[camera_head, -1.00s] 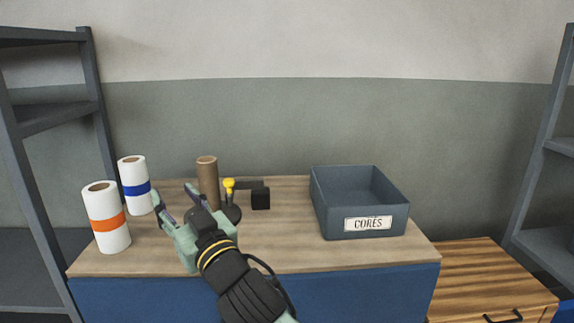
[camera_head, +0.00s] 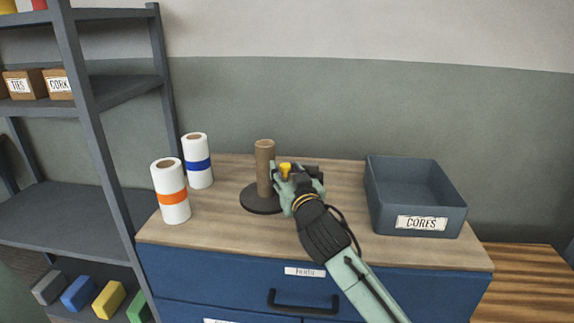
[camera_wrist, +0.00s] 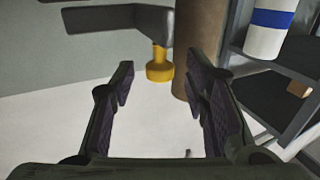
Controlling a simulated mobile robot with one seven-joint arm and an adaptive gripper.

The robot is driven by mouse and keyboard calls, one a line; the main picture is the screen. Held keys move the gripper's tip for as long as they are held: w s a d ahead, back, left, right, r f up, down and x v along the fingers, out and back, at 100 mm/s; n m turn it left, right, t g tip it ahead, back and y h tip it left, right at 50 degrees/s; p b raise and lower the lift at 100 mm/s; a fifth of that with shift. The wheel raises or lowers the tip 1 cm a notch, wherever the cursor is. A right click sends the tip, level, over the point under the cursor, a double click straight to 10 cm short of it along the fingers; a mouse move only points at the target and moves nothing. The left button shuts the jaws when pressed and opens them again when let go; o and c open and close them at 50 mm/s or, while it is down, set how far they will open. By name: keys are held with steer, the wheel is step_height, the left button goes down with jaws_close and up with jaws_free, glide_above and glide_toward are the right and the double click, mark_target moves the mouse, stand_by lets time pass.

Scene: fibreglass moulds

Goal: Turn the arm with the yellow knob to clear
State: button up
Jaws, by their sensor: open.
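The yellow knob (camera_head: 285,167) is partly covered by my gripper (camera_head: 290,182) in the head view. In the wrist view the yellow knob (camera_wrist: 159,66) hangs under a dark flat arm (camera_wrist: 118,20). It appears in the gap between the two spread fingers of my gripper (camera_wrist: 160,76), with space on both sides. I cannot tell how deep it sits between them. A brown cardboard core (camera_head: 265,165) stands upright on a dark round base (camera_head: 259,201), just left of the knob. The core also shows in the wrist view (camera_wrist: 197,45), behind the right finger.
A grey CORES bin (camera_head: 417,224) stands on the right of the wooden worktop (camera_head: 220,231). White rolls with blue (camera_head: 197,147) and orange (camera_head: 168,177) bands stand on the left. Grey shelving (camera_head: 82,130) is further left. The worktop front is clear.

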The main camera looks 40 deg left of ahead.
steer(key=shift+w+a, duration=0.3)
steer(key=shift+a, duration=0.05)
steer(key=shift+c, duration=0.2)
jaws_close()
stand_by(0.5)
